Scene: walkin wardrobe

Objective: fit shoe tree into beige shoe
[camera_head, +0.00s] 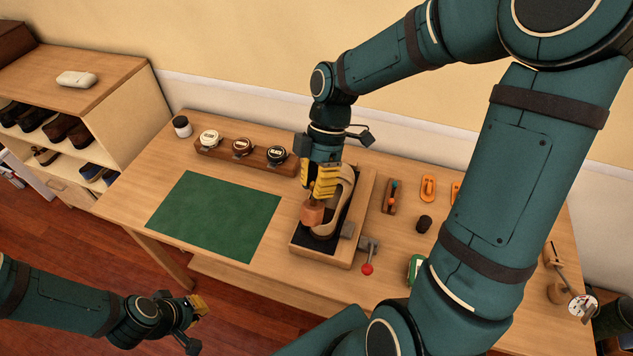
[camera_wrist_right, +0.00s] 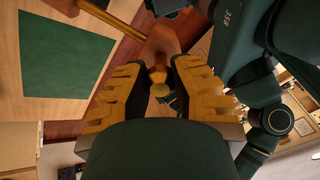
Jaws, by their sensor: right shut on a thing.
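The beige shoe (camera_head: 345,203) sits in a wooden holder (camera_head: 322,257) with a dark bed, partly hidden by my right gripper. My right gripper (camera_head: 318,192) is above the holder, shut on the shoe tree (camera_head: 312,214), whose reddish wooden block shows just below the fingers, beside or over the shoe. In the right wrist view, the fingers (camera_wrist_right: 158,82) close around the tree's brass knob, with the wooden block and brass rod beyond. I cannot tell whether the tree touches the shoe. My left gripper (camera_head: 199,304) is low at the left, apart from the table; its jaws are unclear.
A green mat (camera_head: 214,215) lies bare left of the holder. Several round tins stand in a wooden rack (camera_head: 240,157) behind it. A red-knobbed lever (camera_head: 368,267) sticks out at the holder's right. A dark cup (camera_head: 424,223) and orange items (camera_head: 428,188) lie farther right.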

